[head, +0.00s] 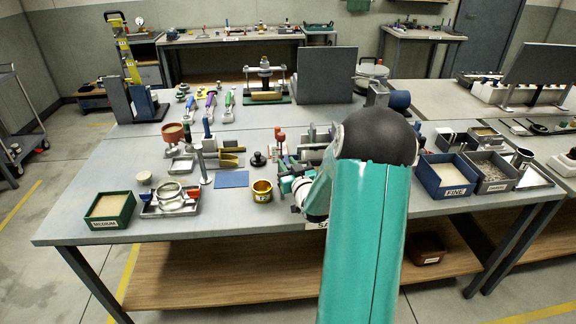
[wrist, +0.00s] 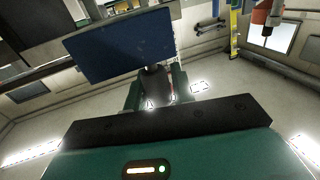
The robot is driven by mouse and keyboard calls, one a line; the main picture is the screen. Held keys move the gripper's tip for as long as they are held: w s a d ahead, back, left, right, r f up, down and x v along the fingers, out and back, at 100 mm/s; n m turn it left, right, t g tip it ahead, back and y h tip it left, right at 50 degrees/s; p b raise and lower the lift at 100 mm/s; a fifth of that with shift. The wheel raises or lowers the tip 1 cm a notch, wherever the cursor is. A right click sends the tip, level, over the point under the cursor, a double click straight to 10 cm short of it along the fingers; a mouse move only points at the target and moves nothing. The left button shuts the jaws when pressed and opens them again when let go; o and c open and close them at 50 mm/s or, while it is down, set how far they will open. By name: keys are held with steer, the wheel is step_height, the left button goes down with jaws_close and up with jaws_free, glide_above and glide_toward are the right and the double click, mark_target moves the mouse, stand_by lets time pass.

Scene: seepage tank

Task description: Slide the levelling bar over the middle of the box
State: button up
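Three labelled boxes stand on the bench in the head view: a green MEDIUM box (head: 108,222) of pale sand at the left, a blue FINE box (head: 452,190) of sand, and a grey box (head: 497,184) of coarse grains at the right. I cannot pick out the levelling bar with certainty. My gripper (head: 292,184) is low over the bench's middle, right of a brass cup and apart from all three boxes. In the wrist view its teal fingers (wrist: 156,92) stand either side of something dark; whether they hold it is unclear. My arm hides part of the bench.
The brass cup (head: 262,191) and a blue mat (head: 231,179) lie left of my gripper. A blue panel (wrist: 120,45) fills the wrist view's upper left. The bench's front left strip is clear.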

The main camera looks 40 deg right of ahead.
jaws_close()
steer(key=s+d, duration=0.4)
steer(key=d, duration=0.1)
steer(key=s+d, duration=0.3)
steer(key=d, duration=0.3)
steer(key=s+d, duration=0.4)
steer(key=d, duration=0.2)
steer(key=shift+s, duration=0.3)
steer(key=shift+o, duration=2.4)
jaws_free()
steer(key=shift+a, duration=0.1)
